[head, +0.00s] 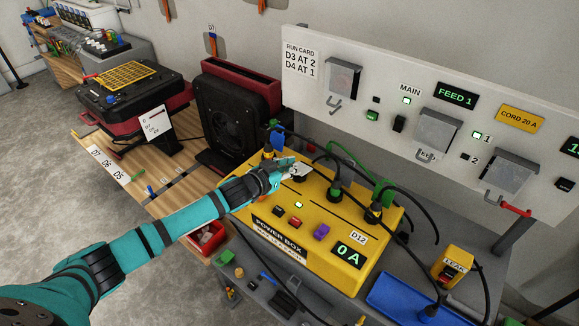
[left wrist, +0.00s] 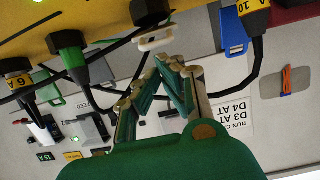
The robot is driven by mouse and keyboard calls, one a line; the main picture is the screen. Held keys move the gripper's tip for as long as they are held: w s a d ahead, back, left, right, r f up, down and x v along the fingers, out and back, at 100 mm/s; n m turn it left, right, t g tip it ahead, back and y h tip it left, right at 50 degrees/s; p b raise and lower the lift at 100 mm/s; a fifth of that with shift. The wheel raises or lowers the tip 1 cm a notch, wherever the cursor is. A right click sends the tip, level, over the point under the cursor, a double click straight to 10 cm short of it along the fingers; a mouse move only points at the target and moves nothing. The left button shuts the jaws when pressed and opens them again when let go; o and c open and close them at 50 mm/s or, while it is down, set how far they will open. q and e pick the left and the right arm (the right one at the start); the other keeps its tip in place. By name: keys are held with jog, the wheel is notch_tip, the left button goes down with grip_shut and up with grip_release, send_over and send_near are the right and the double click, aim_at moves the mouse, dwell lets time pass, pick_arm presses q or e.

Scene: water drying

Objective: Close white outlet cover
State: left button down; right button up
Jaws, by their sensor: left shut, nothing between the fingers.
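The yellow power box (head: 262,213) stands on the bench with plugs and flip covers along its back edge. The white outlet cover (head: 300,172) is small and shows just right of my left fingertips. In the left wrist view the white cover (left wrist: 155,40) looks like a pale loop sticking out from the box beside a black socket part. My left gripper (head: 284,166) is shut and empty, with its tips close to the cover; I cannot tell if they touch. It also shows in the left wrist view (left wrist: 172,63). How far the cover is tilted is unclear. My right gripper is out of view.
A blue cover (head: 279,138) and a green cover (head: 385,188) stand near plugged black cables (head: 337,188) on the box. A black fan unit (head: 235,118) stands behind left. A white wall panel (head: 380,95) rises behind. A blue tray (head: 405,298) lies right.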

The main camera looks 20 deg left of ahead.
pick_arm(q)
jog(key=f+b, duration=0.1)
jog(key=s+f+b, duration=0.1)
jog(key=shift+s+a+f+t+b, duration=0.2)
jog(key=shift+f+t+b, duration=0.1)
jog(key=shift+t, duration=0.1)
jog(key=shift+s+a+f, duration=0.1)
jog(key=shift+f, duration=0.2)
jog(key=shift+r, duration=0.1)
